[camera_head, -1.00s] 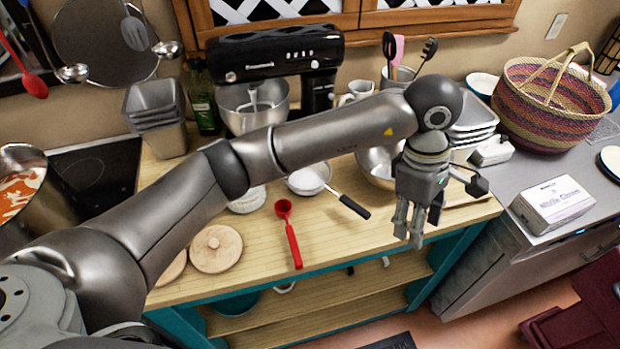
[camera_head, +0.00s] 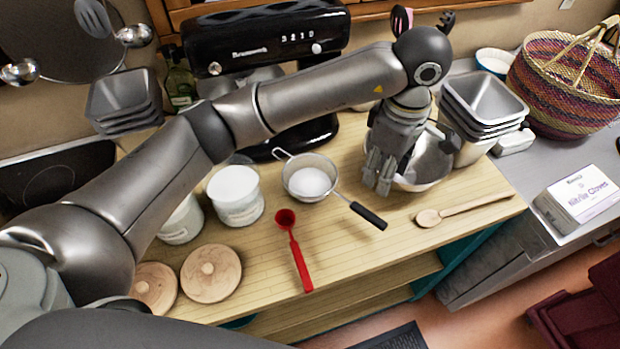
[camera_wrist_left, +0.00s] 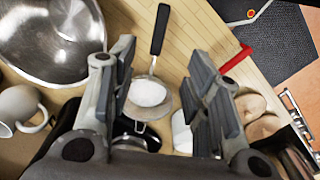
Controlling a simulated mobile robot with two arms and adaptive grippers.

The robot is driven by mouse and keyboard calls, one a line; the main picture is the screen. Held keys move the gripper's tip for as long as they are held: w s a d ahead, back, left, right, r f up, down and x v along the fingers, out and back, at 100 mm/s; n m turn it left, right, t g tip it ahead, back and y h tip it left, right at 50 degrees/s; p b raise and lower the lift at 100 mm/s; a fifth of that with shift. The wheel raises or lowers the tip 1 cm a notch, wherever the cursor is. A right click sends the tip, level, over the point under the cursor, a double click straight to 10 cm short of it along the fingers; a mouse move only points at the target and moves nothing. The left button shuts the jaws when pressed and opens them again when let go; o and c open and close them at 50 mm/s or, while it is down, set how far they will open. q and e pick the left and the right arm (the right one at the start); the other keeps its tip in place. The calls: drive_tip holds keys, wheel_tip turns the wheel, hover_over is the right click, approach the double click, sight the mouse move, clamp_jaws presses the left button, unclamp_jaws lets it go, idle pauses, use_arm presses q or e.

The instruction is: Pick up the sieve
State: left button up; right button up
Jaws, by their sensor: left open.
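The sieve (camera_head: 308,178) has a round bowl with white powder in it and a black handle (camera_head: 368,215) pointing to the lower right. It rests on the wooden worktop. In the left wrist view the sieve (camera_wrist_left: 148,94) shows between my fingers, with its handle (camera_wrist_left: 159,30) pointing up. My left gripper (camera_head: 380,178) is open and empty, above the worktop just right of the sieve bowl and near the handle. It appears apart from the sieve. The left gripper (camera_wrist_left: 160,100) spans both sides of the sieve in the wrist view. My right gripper is not in view.
A metal mixing bowl (camera_head: 430,165) stands behind my left gripper. A wooden spoon (camera_head: 465,208) lies right and a red scoop (camera_head: 296,252) lies in front. White tubs (camera_head: 236,196) and round wooden lids (camera_head: 211,273) are left. Stacked metal pans (camera_head: 484,105) stand at the back right.

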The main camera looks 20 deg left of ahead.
use_arm(q)
drive_tip(key=b, duration=0.6)
approach(366, 212)
drive_tip(key=shift+s+d, duration=0.1)
drive_tip(key=shift+d, duration=0.5)
wheel_tip(366, 212, down, 5)
drive_tip(key=shift+f+p, duration=0.15)
drive_tip(key=shift+p, duration=0.8)
drive_tip(key=shift+a+f+p, duration=0.3)
drive_tip(key=shift+f+p, duration=0.25)
drive_tip(key=shift+f, duration=0.05)
drive_tip(key=f+p, duration=0.1)
drive_tip(key=f, duration=0.2)
drive_tip(key=shift+a+f+p, duration=0.1)
drive_tip(key=shift+a+p, duration=0.2)
drive_tip(key=shift+p, duration=0.05)
drive_tip(key=shift+f, duration=0.5)
clamp_jaws()
